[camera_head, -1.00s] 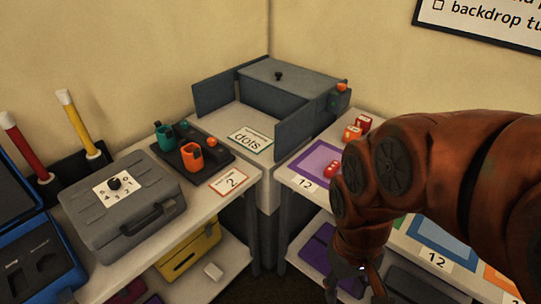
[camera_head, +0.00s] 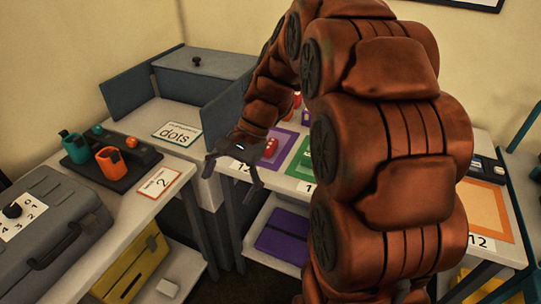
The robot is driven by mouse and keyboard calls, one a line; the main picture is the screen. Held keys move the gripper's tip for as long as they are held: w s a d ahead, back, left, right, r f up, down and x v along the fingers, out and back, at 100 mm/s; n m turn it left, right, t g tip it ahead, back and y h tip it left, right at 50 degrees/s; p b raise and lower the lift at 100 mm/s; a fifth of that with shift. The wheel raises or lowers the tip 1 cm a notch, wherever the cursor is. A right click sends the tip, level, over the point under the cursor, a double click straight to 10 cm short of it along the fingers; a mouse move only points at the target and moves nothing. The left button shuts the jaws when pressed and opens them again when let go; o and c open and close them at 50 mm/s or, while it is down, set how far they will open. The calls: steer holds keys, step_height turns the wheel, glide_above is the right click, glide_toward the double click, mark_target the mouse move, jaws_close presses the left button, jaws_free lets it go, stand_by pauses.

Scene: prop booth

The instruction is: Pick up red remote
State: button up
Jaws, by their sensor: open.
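No red thing in view can be clearly made out as a remote. A small red object (camera_head: 270,147) lies on the purple-bordered mat (camera_head: 286,138) on the right-hand table, just right of my gripper; it is too small to tell whether it is the remote. My gripper (camera_head: 233,174) is open with nothing between its fingers. It hangs at the left front edge of that table, pointing down. My arm hides much of the table's middle and back.
The left table holds a dark tray with teal and orange cups (camera_head: 111,160) and a grey case (camera_head: 45,232). Green (camera_head: 302,160) and orange (camera_head: 487,208) mats lie on the right table.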

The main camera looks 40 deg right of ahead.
mark_target(270, 144)
steer(key=w+d+f+m+t+y+b, duration=0.1)
steer(key=w+d+f+m+t+b, duration=0.1)
steer(key=d, duration=0.5)
steer(key=w+d+f+m+t+y+b, duration=0.1)
steer(key=w+d+f+m+t+b, duration=0.1)
steer(key=w+d, duration=0.5)
steer(key=w+d+f+m+t+y+b, duration=0.2)
steer(key=w+d+f+m+b, duration=0.1)
steer(key=w+d+m, duration=0.2)
steer(key=shift+d+f+m+b, duration=0.15)
steer(key=shift+d+m+b, duration=0.35)
steer(key=shift+d, duration=0.55)
steer(key=d+m, duration=0.1)
steer(key=d, duration=0.1)
steer(key=d+f+m+t+b, duration=0.1)
steer(key=d, duration=0.2)
steer(key=d+f+m+t, duration=0.1)
steer(key=d, duration=0.2)
steer(key=shift+w+d+b, duration=0.2)
steer(key=shift+w+b, duration=0.1)
steer(key=shift+b, duration=0.1)
steer(key=shift+t, duration=0.4)
steer(key=shift+b+x, duration=0.55)
steer(key=shift+x, duration=3.25)
steer(key=shift+w+d+r, duration=0.1)
steer(key=shift+w, duration=0.05)
steer(key=c, duration=1.1)
steer(key=shift+o, duration=0.2)
steer(key=shift+r, duration=0.1)
